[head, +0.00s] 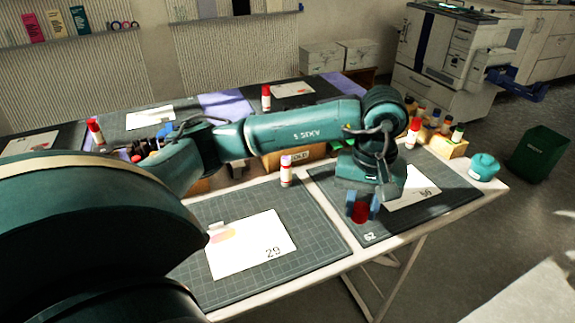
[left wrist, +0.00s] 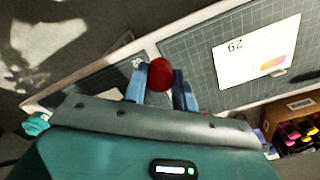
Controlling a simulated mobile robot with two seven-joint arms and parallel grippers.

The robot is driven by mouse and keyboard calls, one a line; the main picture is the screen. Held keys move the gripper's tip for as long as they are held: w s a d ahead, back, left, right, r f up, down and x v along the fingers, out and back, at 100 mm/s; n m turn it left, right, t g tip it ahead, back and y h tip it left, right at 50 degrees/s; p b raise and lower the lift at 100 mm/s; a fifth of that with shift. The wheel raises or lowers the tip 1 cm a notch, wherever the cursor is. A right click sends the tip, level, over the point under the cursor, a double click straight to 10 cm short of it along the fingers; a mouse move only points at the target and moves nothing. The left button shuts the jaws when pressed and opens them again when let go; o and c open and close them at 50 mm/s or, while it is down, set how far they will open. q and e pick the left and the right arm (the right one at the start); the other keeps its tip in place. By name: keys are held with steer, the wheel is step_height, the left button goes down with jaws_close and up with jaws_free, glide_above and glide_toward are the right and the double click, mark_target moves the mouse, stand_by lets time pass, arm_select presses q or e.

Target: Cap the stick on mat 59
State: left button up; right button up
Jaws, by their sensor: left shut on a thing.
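My left gripper (head: 362,206) reaches over the front part of the right-hand mat (head: 335,190). Its blue fingers are shut on a red cap (head: 360,213). In the left wrist view the round red cap (left wrist: 159,75) sits between the fingertips. The mat's corner number looks like 62 or 59; I cannot read it surely. A white card (head: 425,185) lies on this mat, partly hidden by my gripper. A red-capped stick (head: 413,132) is behind the right-hand mat. My right gripper is out of view.
The neighbouring mat (head: 310,225) holds a card (head: 250,245) marked 29. A teal round object (head: 484,167) sits at the table's right end, near a wooden holder (head: 450,146) with several bottles. Red-capped sticks (head: 266,98) stand on the tables behind. A green bin (head: 537,155) is on the floor.

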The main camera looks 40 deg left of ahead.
arm_select(q)
steer(key=m, duration=0.4)
steer(key=d+m, duration=0.1)
steer(key=m, duration=0.1)
steer(key=shift+r, duration=0.25)
